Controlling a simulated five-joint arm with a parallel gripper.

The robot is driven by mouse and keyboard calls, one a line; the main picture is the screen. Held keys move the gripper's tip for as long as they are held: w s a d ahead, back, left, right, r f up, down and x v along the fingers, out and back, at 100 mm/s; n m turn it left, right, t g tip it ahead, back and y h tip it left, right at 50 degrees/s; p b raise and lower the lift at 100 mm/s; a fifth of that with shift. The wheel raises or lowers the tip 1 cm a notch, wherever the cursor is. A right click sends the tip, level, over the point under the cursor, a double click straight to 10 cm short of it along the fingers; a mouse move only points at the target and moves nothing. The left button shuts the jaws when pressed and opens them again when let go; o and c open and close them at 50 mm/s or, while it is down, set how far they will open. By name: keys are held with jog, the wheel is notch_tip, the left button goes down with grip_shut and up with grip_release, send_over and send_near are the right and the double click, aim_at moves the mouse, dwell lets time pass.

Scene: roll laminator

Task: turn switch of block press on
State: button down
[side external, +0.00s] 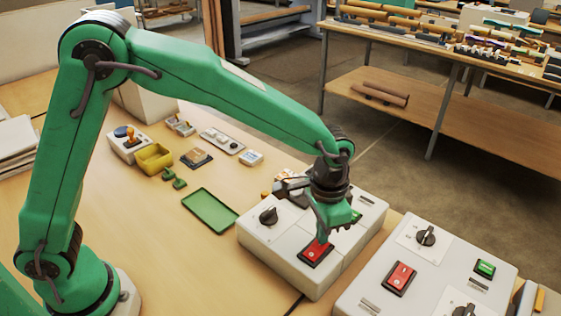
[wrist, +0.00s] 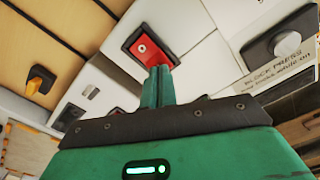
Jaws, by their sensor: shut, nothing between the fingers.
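A black knob (side external: 268,216) stands on the same box, left of my gripper. A second white box (side external: 365,292) to the right carries knobs, a red switch (side external: 399,278) and a green switch (side external: 485,268). A green tray (side external: 210,211) lies on the table at left.

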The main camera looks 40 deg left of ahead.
jog(key=shift+f, duration=0.55)
dwell(0.5)
jog(key=shift+r, duration=3.5)
jog(key=s+a+r+n+t, duration=0.1)
jog(key=s+a+r+n, duration=0.15)
jog(key=a+r, duration=0.4)
jog(key=s+a+r+n+t, duration=0.1)
jog(key=s+a+r+t, duration=0.2)
jog(key=a, duration=0.6)
jog(key=s+a+n+t, duration=0.1)
jog(key=s+a+n, duration=0.1)
jog(key=s+a, duration=0.7)
jog(key=s, duration=0.3)
jog(key=shift+a+f+t, duration=0.25)
jog(key=shift+t, duration=0.05)
